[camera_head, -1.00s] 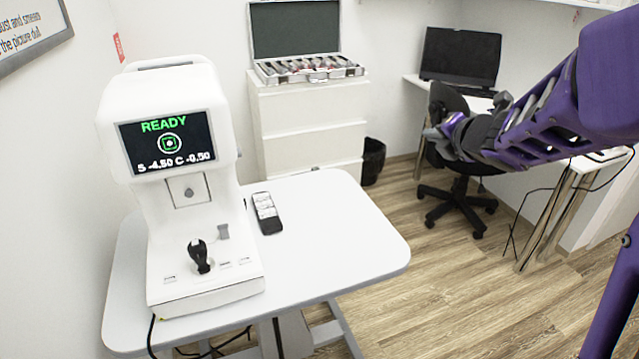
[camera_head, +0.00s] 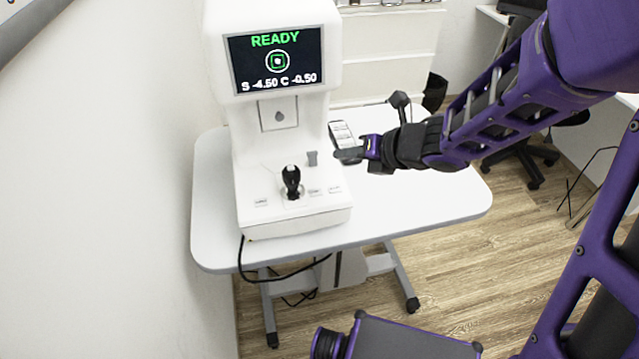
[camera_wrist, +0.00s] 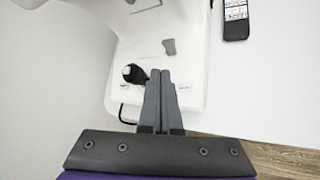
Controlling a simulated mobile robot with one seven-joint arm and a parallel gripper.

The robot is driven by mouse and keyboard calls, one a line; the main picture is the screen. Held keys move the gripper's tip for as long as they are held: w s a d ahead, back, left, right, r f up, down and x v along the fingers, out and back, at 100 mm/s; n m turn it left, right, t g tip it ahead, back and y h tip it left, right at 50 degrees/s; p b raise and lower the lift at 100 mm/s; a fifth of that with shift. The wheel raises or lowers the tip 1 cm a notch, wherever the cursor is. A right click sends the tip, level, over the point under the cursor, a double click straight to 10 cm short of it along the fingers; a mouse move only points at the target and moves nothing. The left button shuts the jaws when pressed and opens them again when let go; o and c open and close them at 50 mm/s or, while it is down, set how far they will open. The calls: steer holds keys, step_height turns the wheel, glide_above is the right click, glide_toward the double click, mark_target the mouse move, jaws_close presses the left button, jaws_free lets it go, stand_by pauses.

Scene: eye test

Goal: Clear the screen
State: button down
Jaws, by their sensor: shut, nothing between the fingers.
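The white eye-test machine (camera_head: 290,120) stands on a table. Its screen (camera_head: 275,60) is lit and reads "READY", "S -4.50 C -0.50", with a green ring symbol. On its base are a black joystick (camera_head: 292,182), a grey knob (camera_head: 312,158) and small labelled buttons (camera_head: 261,202). My gripper (camera_head: 345,154) is shut and empty, to the right of the base. In the wrist view, the shut fingers (camera_wrist: 160,76) appear over the base, just right of the joystick (camera_wrist: 132,73) and below the grey knob (camera_wrist: 169,46). The fingers hide part of the base; contact cannot be told.
A black remote (camera_head: 345,140) lies on the white table (camera_head: 430,205), partly behind my gripper. A white wall is close on the left. A dark cable (camera_head: 285,278) hangs from the machine.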

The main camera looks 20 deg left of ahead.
steer(key=shift+s+a+f, duration=0.1)
steer(key=shift+s+a, duration=0.1)
steer(key=shift+a, duration=0.05)
steer(key=b, duration=0.5)
glide_above(335, 189)
steer(key=s+d, duration=0.1)
steer(key=f, duration=0.6)
steer(key=shift+s+d+f, duration=0.2)
steer(key=shift+f, duration=0.15)
steer(key=shift+w+f+b, duration=0.15)
steer(key=shift+f+b, duration=0.4)
steer(key=shift+f, duration=0.45)
steer(key=shift+a, duration=0.1)
stand_by(0.4)
steer(key=shift+f, duration=0.4)
